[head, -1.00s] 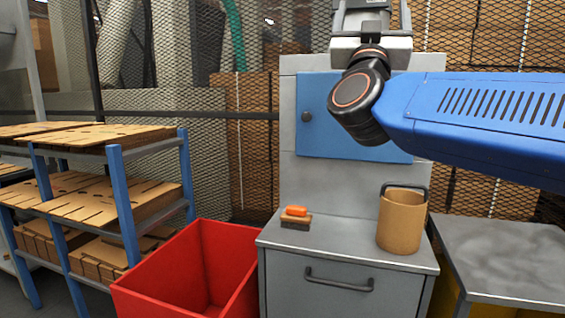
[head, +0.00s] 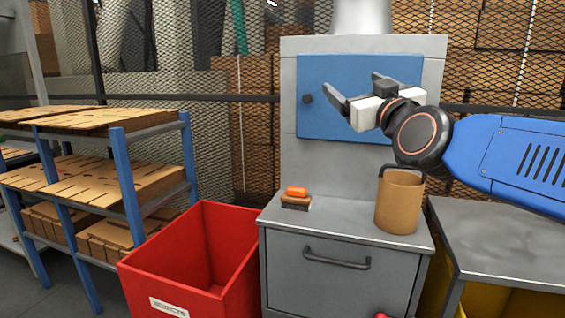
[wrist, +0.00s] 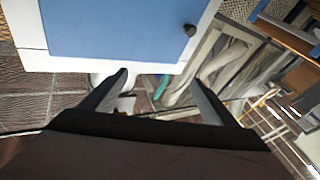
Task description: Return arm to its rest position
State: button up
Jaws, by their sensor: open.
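My gripper (head: 354,95) is raised in front of the blue door panel (head: 318,72) in the head view, with its two dark fingers pointing left. The fingers are apart and nothing is between them. In the wrist view my gripper (wrist: 160,88) also shows open and empty, with the blue panel (wrist: 110,28) at the top left. My blue arm link comes in from the right edge of the head view. The gripper is above the grey cabinet (head: 290,260) and touches nothing that I can see.
A red bin (head: 190,262) is left of the cabinet, and a shelf rack (head: 134,190) with cardboard blanks is further left. A grey table (head: 505,240) is at the right.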

jog(key=s+d+f+g, duration=0.2)
jog(key=f+g, duration=0.1)
jog(key=f, duration=0.5)
jog(key=s+d+f+m+g+h, duration=0.1)
jog(key=s+f+g, duration=0.15)
jog(key=f, duration=0.55)
jog(key=s+d+f+g, duration=0.2)
jog(key=f, duration=0.6)
jog(key=s+d+f+m+g+h, duration=0.1)
jog(key=s+d+f+g, duration=0.3)
jog(key=s+f, duration=0.5)
jog(key=s+d+f+m+g+h, duration=0.2)
jog(key=s+d+f+m+g, duration=0.1)
jog(key=s+f, duration=0.6)
jog(key=shift+s+d+f+g, duration=0.15)
jog(key=shift+d+f+g, duration=0.5)
jog(key=shift+f, duration=0.25)
